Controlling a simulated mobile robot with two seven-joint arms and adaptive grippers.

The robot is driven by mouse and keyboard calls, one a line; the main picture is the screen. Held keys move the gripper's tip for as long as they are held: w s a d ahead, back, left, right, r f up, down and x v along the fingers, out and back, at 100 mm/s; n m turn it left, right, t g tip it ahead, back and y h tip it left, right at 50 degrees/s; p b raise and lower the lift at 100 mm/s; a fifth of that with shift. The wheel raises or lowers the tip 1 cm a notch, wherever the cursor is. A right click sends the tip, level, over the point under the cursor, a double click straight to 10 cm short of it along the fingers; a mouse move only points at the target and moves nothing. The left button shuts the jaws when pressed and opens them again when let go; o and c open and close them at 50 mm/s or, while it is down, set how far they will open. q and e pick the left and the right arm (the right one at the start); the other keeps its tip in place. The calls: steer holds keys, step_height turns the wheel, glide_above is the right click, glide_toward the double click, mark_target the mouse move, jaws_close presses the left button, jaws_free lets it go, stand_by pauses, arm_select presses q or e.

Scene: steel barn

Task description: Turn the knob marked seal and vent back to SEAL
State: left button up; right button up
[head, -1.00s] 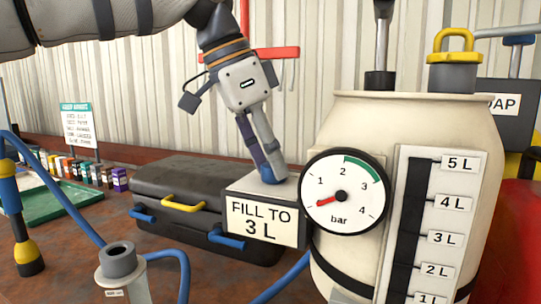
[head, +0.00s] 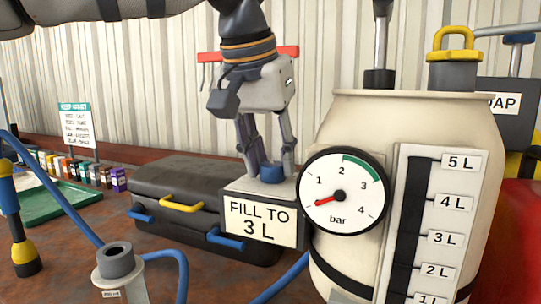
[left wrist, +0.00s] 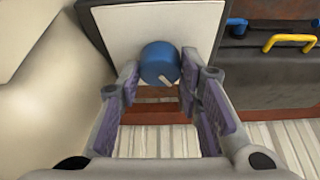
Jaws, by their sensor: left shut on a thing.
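The blue knob (head: 272,173) sits on top of the grey box labelled FILL TO 3 L (head: 232,187), beside the tank. In the left wrist view the knob (left wrist: 159,62) shows a pale pointer line slanting to the lower right, on a white plate (left wrist: 125,35). No SEAL or VENT lettering is readable. My left gripper (head: 264,168) comes down from above with its fingers on either side of the knob, shut on it; the fingers also show in the left wrist view (left wrist: 160,82). My right gripper is not in view.
A cream tank (head: 420,115) with a pressure gauge (head: 341,192) and litre scale (head: 435,230) stands close on the right. A black case (head: 180,182) lies behind the box at left.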

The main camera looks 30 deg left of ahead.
arm_select(q)
steer(key=shift+n, duration=0.4)
stand_by(0.3)
steer(key=o, duration=1.2)
steer(key=shift+c, duration=0.2)
steer(key=shift+r, duration=0.15)
steer(key=v, duration=1.1)
steer(key=shift+s+d+r, duration=0.15)
steer(key=shift+d+r, duration=0.05)
steer(key=shift+r, duration=0.2)
